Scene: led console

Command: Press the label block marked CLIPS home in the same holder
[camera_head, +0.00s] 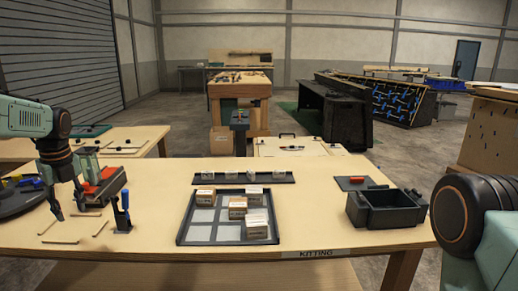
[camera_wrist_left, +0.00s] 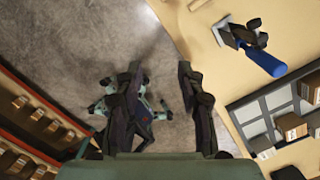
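A long dark holder (camera_head: 222,182) lies across the table behind the tray. Several small pale label blocks (camera_head: 250,177) stand in it, spaced apart. Their lettering is too small to read, so I cannot tell which is marked CLIPS or how deep each sits. My left gripper (camera_head: 68,212) points down over the left part of the table, well left of the holder. In the left wrist view the left gripper (camera_wrist_left: 158,68) has its two fingers apart with nothing between them; the holder does not show there. My right gripper is out of view.
A divided tray (camera_head: 183,225) with several boxes lies in front of the holder. A blue-handled clamp (camera_head: 123,212) stands between my left gripper and the tray. Black bins (camera_head: 385,215) and a dark plate with a red piece (camera_head: 355,181) are at the right.

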